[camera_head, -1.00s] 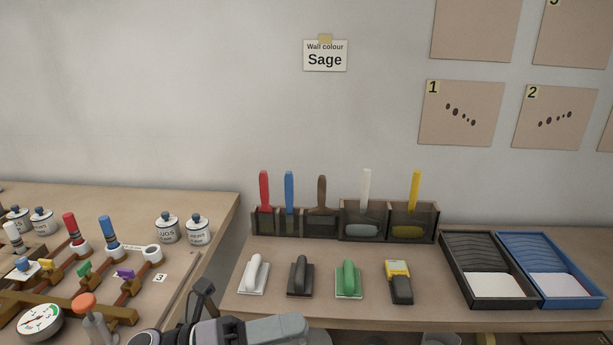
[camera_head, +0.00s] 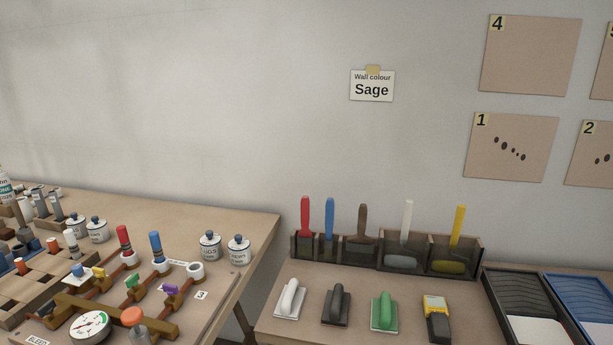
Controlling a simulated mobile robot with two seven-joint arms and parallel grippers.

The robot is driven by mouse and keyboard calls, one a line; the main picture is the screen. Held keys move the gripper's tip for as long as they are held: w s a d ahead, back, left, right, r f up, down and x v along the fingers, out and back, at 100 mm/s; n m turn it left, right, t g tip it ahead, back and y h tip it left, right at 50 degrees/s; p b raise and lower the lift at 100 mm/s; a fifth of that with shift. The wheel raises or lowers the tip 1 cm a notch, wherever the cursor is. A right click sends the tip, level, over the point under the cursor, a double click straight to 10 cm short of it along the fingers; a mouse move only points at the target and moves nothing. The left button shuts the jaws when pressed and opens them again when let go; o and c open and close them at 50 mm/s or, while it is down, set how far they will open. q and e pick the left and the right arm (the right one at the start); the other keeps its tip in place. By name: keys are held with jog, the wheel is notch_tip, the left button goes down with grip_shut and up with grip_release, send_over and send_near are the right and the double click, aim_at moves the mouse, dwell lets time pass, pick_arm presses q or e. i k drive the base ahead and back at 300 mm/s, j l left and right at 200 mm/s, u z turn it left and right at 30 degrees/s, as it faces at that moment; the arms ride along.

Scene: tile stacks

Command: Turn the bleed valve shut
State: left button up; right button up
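A label reading BLEED (camera_head: 37,341) shows at the bottom left edge, partly cut off. The bleed valve itself cannot be made out for sure; it may lie below the frame. Near the label are a round white gauge (camera_head: 89,326) with a green arc and an orange-topped knob (camera_head: 132,317) on a grey stem. They stand on a board with brown pipework (camera_head: 112,315) and small yellow, green and purple handles. Neither of my grippers is in view.
The left bench (camera_head: 240,225) also holds lidded pots (camera_head: 210,246) and red- and blue-topped cylinders (camera_head: 155,247). A gap separates it from the right bench (camera_head: 290,270), which carries a tool rack (camera_head: 388,252), several hand tools and trays (camera_head: 520,310).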

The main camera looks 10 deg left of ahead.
aim_at(47, 308)
jog(key=u, duration=1.7)
jog(key=l+z, duration=0.3)
jog(key=i+l, duration=0.05)
